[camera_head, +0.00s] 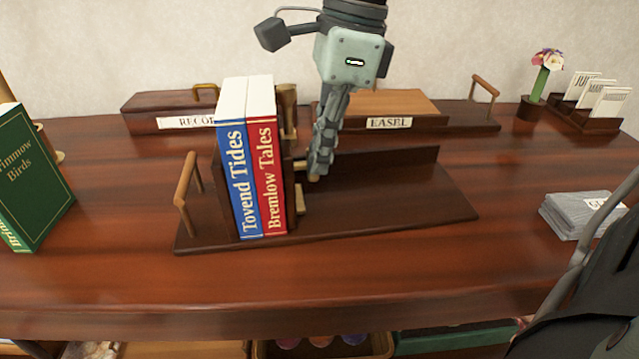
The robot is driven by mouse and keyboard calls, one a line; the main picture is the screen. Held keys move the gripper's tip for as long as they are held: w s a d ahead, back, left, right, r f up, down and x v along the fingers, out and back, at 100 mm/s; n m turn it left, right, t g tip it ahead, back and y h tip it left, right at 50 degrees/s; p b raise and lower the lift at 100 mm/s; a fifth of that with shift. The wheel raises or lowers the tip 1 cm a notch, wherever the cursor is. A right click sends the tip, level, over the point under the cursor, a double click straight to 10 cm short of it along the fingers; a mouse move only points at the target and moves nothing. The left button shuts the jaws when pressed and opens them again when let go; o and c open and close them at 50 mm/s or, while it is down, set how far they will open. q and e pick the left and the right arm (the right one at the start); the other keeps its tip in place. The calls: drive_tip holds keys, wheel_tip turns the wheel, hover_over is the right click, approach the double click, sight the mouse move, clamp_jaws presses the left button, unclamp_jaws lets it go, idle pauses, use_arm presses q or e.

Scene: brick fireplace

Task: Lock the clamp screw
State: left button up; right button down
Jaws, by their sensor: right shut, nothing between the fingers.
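A dark wooden book rack (400,215) stands on the desk. In it a blue book, "Tovend Tides" (236,180), and a red book, "Bremlow Tales" (268,180), stand upright side by side against a dark upright plate. To the right of the red book, a small brass-coloured piece (300,165) sticks out, and another (300,200) shows lower down. I cannot tell for certain which part is the clamp screw. My right gripper (318,172) points down from above, shut and empty, its fingertips close beside the upper brass piece; contact is unclear. My left gripper is not in view.
Behind stand a "RECO..." box (150,118) and an "EASEL" box (440,120). A green book (30,180) stands at left. Grey cards (570,215), a flower vase (535,95) and a card holder (600,105) are at right. The front desk strip is clear.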

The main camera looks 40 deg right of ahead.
wheel_tip(320, 180, up, 7)
drive_tip(key=p, duration=0.4)
idle(0.4)
wheel_tip(320, 180, up, 12)
drive_tip(key=s+d, duration=0.1)
drive_tip(key=d, duration=0.1)
idle(0.5)
drive_tip(key=shift+d+f, duration=0.1)
drive_tip(key=shift+f, duration=0.05)
